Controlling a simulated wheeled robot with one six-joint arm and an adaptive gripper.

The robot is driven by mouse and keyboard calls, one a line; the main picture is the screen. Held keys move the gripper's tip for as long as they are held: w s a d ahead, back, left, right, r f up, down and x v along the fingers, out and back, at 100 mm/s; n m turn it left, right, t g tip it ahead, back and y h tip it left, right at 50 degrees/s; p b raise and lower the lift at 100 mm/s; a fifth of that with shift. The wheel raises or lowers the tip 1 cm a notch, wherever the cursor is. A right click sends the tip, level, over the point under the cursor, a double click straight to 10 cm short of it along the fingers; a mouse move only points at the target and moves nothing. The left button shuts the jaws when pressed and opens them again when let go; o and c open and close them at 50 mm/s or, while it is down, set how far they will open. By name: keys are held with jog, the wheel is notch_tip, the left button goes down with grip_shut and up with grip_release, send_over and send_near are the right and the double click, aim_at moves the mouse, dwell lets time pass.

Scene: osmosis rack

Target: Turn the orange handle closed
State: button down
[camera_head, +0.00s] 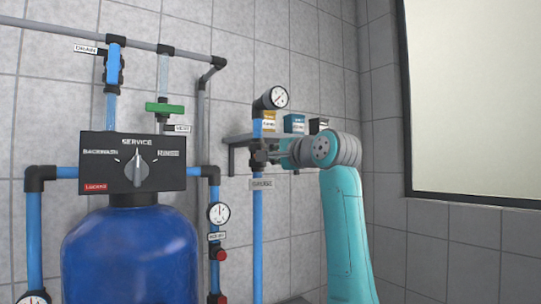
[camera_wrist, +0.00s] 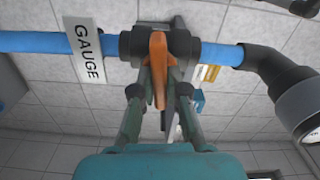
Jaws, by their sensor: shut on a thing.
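The orange handle (camera_wrist: 158,62) sits on a dark valve body (camera_wrist: 130,47) on a blue pipe. In the wrist view it points down the picture, across the line of the pipe. My gripper (camera_wrist: 158,86) has its two fingers on either side of the handle, shut on it. In the head view my gripper (camera_head: 277,152) is at the valve on the upright blue pipe (camera_head: 257,225), below the round gauge. The handle itself is hidden there. A white GAUGE label (camera_wrist: 87,50) is on the pipe beside the valve.
A round gauge (camera_head: 277,97) tops this pipe. A wall shelf (camera_head: 238,142) with small boxes (camera_head: 294,123) stands close behind my gripper. To the left are a blue tank (camera_head: 130,255), a control panel (camera_head: 132,161) and a green handle (camera_head: 165,109).

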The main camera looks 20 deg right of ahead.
jog(key=shift+f+m, duration=0.1)
jog(key=shift+m, duration=0.5)
jog(key=c, duration=1.2)
grip_release()
jog(key=v, duration=1.2)
